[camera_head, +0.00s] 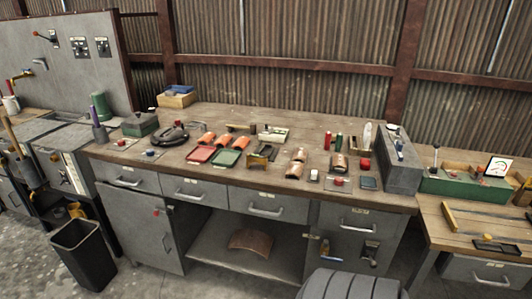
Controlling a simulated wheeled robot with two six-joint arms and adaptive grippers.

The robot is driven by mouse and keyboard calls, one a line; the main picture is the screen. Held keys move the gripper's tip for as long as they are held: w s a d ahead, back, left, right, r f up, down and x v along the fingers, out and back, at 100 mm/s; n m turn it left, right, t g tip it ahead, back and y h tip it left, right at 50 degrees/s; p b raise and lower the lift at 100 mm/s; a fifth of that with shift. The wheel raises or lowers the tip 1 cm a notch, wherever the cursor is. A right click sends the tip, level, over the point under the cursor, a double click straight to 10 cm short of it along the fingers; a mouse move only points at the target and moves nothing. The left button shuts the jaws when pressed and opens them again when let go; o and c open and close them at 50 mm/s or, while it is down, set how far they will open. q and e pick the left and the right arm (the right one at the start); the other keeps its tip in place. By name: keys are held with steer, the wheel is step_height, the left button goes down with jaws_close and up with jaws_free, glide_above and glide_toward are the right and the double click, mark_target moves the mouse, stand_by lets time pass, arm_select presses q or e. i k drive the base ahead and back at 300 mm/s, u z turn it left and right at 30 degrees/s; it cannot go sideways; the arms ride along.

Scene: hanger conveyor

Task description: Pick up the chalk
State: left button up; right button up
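I cannot single out the chalk for certain at this size. A small whitish block (313,176) lies near the front edge of the wooden workbench (240,118), right of its middle. A red stick (339,141), a green stick (327,140) and a pale upright cylinder (367,135) stand farther back on the right part of the bench. Neither of my grippers is in view, so nothing is seen held.
Curved orange pieces (296,170), red and green trays (229,158) and a dark coiled item (170,137) crowd the bench. A grey box (402,160) bounds its right end. A black bin (84,254) stands on the floor.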

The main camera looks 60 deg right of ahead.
mark_target(314, 174)
steer(key=z, duration=0.15)
steer(key=i, duration=1.15)
steer(key=z, duration=1.1)
steer(key=i, duration=0.75)
steer(key=z, duration=0.9)
